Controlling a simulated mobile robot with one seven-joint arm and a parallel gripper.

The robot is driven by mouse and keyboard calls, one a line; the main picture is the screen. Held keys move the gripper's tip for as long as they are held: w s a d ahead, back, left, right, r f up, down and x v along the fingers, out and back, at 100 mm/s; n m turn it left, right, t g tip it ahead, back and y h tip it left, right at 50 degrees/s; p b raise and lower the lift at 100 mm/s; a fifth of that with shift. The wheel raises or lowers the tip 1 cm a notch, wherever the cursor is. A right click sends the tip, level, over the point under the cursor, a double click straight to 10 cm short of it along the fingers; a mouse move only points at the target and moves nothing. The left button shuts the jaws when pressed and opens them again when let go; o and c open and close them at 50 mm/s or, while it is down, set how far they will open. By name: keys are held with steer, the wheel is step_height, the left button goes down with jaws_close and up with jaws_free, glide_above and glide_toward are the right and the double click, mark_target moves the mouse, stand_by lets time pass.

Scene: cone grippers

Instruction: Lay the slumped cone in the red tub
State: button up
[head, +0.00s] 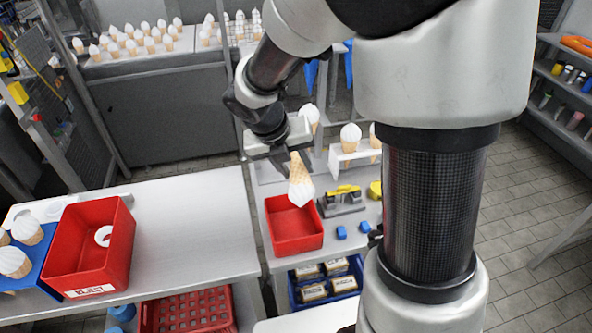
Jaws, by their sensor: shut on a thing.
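My gripper (287,163) is shut on a cone (300,182). The cone hangs with its waffle end up and its white top pointing down. It shows just above or in front of the back edge of a shallow red tray (296,244); the exact height is hard to tell. Whether its top is slumped is not clear. A deeper red tub (92,262) with a label that reads REJECT stands on the left table, apart from my gripper. A white ring-like thing (103,236) shows inside it.
A blue tray (38,262) with white-topped cones is beside the deep tub at far left. A white stand (352,158) with upright cones is behind the cone. A yellow-and-grey device (342,200) and small blue blocks (341,233) lie right of the shallow tray. The left table's middle (190,225) is clear.

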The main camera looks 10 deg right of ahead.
step_height(320, 180, down, 6)
steer(key=b, duration=0.6)
steer(key=shift+b, duration=0.35)
steer(key=o, duration=0.9)
steer(key=shift+r, duration=0.1)
steer(key=p+v, duration=0.3)
steer(key=v, duration=1.4)
steer(key=shift+s+r, duration=0.1)
steer(key=shift+s, duration=0.05)
